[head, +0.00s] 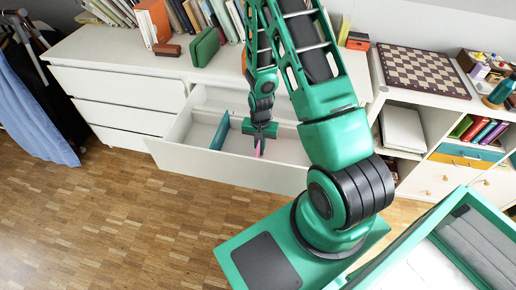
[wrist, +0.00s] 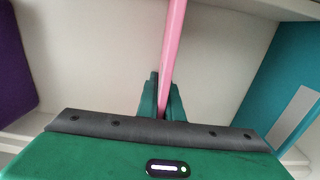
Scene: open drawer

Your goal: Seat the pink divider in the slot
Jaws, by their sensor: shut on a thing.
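The pink divider (head: 260,147) shows as a small pink sliver under my gripper (head: 261,135), inside the open white drawer (head: 228,166). In the wrist view the divider (wrist: 173,55) is a thin pink strip seen edge-on, running from between my fingers to the top of the picture. My gripper (wrist: 161,100) is shut on it, one green finger on each side. A teal panel (head: 220,131) stands in the drawer to the left of my gripper; a teal panel (wrist: 285,75) also shows at the right of the wrist view. I cannot make out the slot or whether the divider touches the drawer floor.
The white dresser top (head: 120,47) carries books (head: 205,15) and a green case (head: 206,47) behind the drawer. A shelf unit with a chessboard (head: 422,70) stands at the right. A purple surface (wrist: 14,70) shows at the wrist view's left.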

